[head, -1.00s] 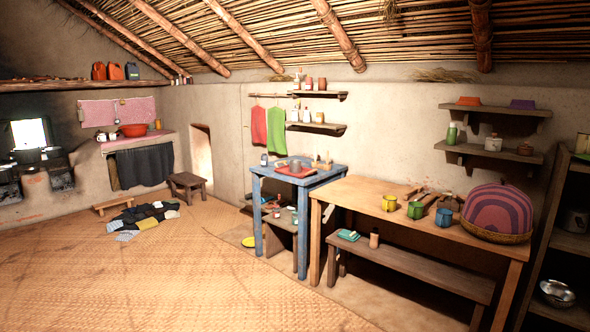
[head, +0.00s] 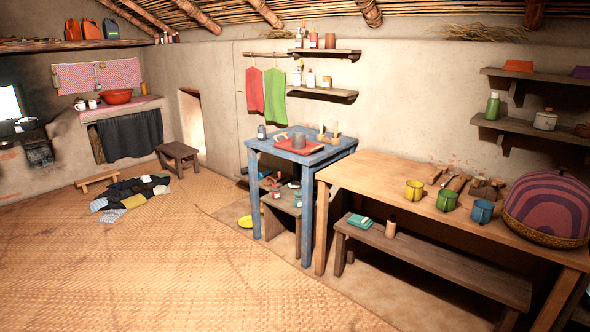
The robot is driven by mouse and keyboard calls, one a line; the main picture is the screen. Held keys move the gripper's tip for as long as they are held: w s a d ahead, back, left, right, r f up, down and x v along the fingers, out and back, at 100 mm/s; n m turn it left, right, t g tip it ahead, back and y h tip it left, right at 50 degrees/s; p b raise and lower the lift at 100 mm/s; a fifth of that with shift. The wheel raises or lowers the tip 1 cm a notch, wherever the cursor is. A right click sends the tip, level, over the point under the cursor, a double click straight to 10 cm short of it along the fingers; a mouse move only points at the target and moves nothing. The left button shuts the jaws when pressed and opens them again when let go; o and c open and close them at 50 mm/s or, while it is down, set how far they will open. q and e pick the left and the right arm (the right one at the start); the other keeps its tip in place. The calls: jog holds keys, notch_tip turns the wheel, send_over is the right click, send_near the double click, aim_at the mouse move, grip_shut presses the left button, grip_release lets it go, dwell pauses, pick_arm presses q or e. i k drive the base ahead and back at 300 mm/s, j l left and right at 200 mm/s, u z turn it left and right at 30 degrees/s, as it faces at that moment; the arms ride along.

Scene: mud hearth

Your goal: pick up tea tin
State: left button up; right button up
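No thing in the head view can be made out for certain as the tea tin. Small tins and jars stand in several places. A grey-brown cylinder (head: 298,141) stands on a red tray (head: 283,146) on the blue table (head: 262,146). A small dark jar with a pale lid (head: 262,132) stands at the table's back left. A reddish-brown container (head: 330,41) is on the upper wall shelf. A brown cylinder (head: 391,226) stands on the bench. Neither of my grippers is in view.
A wooden table (head: 375,180) holds yellow, green and blue mugs and a striped domed cover (head: 548,206). A low bench (head: 430,256) stands before it. Dark cloths (head: 132,190) lie on the matting by a small stool (head: 178,155). The mat floor (head: 180,265) is clear in front.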

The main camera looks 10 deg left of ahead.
aim_at(261, 129)
jog(key=i+u, duration=0.35)
jog(key=i, duration=2.2)
